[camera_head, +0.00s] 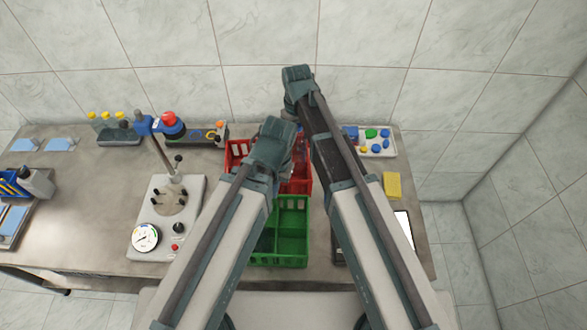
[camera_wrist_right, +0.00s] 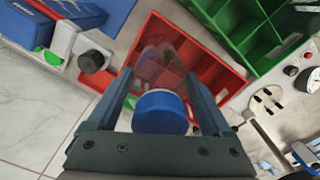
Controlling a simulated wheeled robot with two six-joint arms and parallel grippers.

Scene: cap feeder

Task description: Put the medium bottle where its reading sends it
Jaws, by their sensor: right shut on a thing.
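My right gripper (camera_wrist_right: 158,78) is shut on a clear bottle with a blue cap (camera_wrist_right: 160,112) in the right wrist view. The bottle's transparent body (camera_wrist_right: 162,62) reaches down from the cap, over the red crate (camera_wrist_right: 218,75). I cannot tell whether it touches the crate. In the head view my arms hide most of the red crate (camera_head: 234,150). The green divided crate (camera_head: 290,250) stands in front of it. A pale device with a round dial gauge (camera_head: 145,237) stands left of the crates; the reading is too small to make out. My left gripper's fingers are hidden.
A tray with blue and green caps (camera_head: 377,141) stands at the back right, with a yellow block (camera_head: 392,185) in front. A rack with yellow-topped items (camera_head: 118,135) and a red-topped blue device (camera_head: 171,124) stand at the back left. Bare table shows left of the dial device.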

